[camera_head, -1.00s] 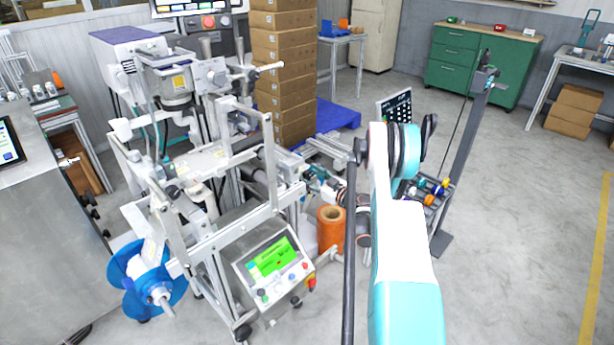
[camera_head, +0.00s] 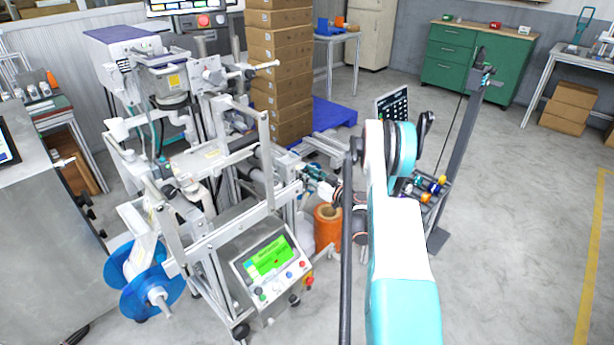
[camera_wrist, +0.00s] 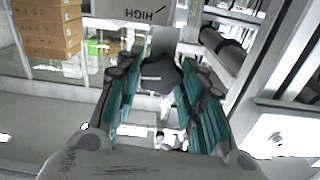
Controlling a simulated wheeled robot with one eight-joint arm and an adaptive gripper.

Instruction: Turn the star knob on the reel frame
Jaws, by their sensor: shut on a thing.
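The dark star knob (camera_wrist: 160,76) sits between the teal-padded fingers of my gripper (camera_wrist: 152,82) in the wrist view, and the fingers are shut on it. In the head view my gripper (camera_head: 316,177) reaches in from the right to the side of the light metal reel frame (camera_head: 230,232). There the fingers hide the knob, so its turn angle cannot be told. A pale plate stands just behind the knob in the wrist view.
A control panel with a green screen (camera_head: 270,258) is at the frame's front. A blue reel (camera_head: 150,280) hangs at its left. An orange roll (camera_head: 327,230) stands below my gripper. Stacked cartons (camera_head: 281,75) stand behind. The floor to the right is open.

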